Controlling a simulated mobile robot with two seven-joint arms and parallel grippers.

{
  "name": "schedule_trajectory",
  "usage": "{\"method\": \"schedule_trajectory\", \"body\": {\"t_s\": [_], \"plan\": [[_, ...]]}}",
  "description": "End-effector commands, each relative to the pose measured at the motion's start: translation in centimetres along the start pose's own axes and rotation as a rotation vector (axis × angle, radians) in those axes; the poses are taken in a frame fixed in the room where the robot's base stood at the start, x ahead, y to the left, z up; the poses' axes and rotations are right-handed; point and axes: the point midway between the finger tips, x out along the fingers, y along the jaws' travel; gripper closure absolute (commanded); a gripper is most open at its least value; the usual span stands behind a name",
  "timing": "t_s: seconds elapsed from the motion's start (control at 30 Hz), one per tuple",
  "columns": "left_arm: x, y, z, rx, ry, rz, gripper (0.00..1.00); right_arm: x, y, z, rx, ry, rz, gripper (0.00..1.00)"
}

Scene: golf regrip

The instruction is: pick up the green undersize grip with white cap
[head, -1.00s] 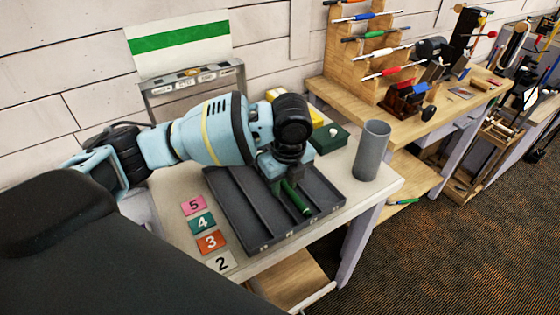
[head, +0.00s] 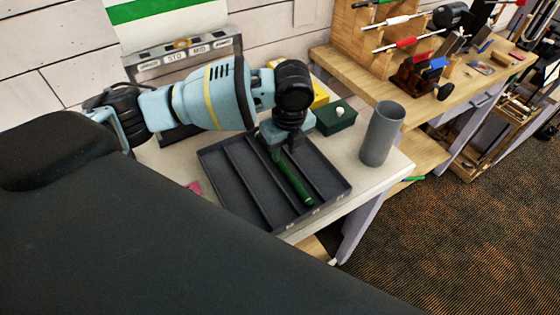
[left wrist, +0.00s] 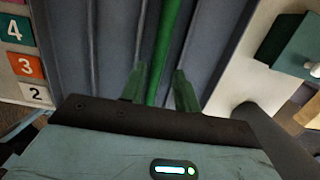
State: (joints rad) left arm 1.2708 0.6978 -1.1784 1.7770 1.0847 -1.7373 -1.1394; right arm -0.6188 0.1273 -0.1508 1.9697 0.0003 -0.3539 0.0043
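A long green grip (head: 294,182) lies lengthwise in a compartment of the dark grey tray (head: 225,178), towards its right side. Its far end is hidden by my left gripper (head: 277,148), which points down over the tray. In the left wrist view the green grip (left wrist: 168,40) runs between the two fingers of my left gripper (left wrist: 160,72). The fingers are apart, one on each side of the grip, with a gap visible at the tips. I cannot make out a white cap on the grip. My right gripper is not in view.
A grey cylinder (head: 382,133) stands right of the tray near the table edge. A dark green box (head: 335,118) with a white knob and a yellow box (head: 320,93) sit behind the tray. Numbered cards (left wrist: 28,66) lie left of the tray.

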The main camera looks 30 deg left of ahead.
Motion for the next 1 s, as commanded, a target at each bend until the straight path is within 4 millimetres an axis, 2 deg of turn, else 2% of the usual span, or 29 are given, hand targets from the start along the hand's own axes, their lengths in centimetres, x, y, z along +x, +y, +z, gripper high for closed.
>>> {"method": "schedule_trajectory", "body": {"t_s": [0.13,0.47,0.77,1.0], "plan": [[0.5,0.1,0.0,-0.001,-0.001,0.000,0.69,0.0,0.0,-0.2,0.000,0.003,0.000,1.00],[4.7,0.2,-0.1,-0.001,-0.002,-0.001,0.69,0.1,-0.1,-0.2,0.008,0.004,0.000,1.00],[5.0,0.2,-0.1,0.000,-0.002,-0.004,0.69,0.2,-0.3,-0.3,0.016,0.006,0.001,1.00],[5.0,0.2,-0.1,-0.001,-0.002,-0.003,0.99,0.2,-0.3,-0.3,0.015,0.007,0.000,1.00]]}}
